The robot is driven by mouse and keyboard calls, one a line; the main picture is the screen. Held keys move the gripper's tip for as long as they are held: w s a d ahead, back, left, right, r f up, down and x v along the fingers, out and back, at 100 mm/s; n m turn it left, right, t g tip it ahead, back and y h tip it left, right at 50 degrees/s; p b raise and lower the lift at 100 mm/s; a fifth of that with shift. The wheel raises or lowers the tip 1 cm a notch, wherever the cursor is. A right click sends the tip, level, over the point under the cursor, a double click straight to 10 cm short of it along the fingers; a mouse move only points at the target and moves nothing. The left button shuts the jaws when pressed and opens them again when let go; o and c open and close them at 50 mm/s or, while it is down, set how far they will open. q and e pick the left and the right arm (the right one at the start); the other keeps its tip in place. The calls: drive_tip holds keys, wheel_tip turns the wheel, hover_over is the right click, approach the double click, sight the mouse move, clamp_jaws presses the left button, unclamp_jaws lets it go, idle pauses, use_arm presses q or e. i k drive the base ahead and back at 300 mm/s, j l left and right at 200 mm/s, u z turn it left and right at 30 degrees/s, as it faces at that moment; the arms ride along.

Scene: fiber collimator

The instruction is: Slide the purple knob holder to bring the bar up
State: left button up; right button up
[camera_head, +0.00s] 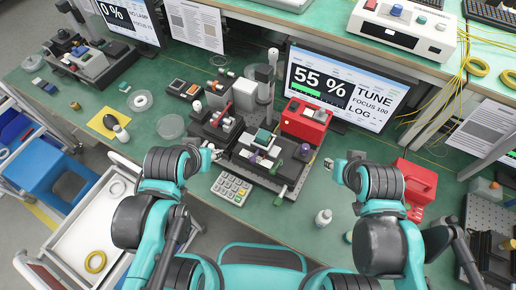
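The fiber collimator stage (265,154) is a grey and black assembly on the green bench, with a green block on top. A small purple knob (253,157) shows on its front, near the middle. The monitor (345,92) behind reads 55 % with a green bar. My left gripper (211,150) is left of the stage, apart from the purple knob. My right gripper (330,163) is right of the stage, also apart from the knob. Both gripper tips are too small to tell whether they are open or shut.
A keypad (231,188) lies in front of the stage, and a red box (306,119) stands behind it. A small white bottle (323,217) is on the bench at the front right. A red case (414,184) stands farther right. Bench space between the stage and bottle is mostly clear.

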sight(266, 150)
drive_tip(key=k+l+u, duration=0.15)
drive_tip(key=k+u, duration=0.2)
drive_tip(key=u, duration=0.15)
drive_tip(key=k+u, duration=0.5)
drive_tip(key=i+l, duration=0.05)
drive_tip(key=i, duration=0.05)
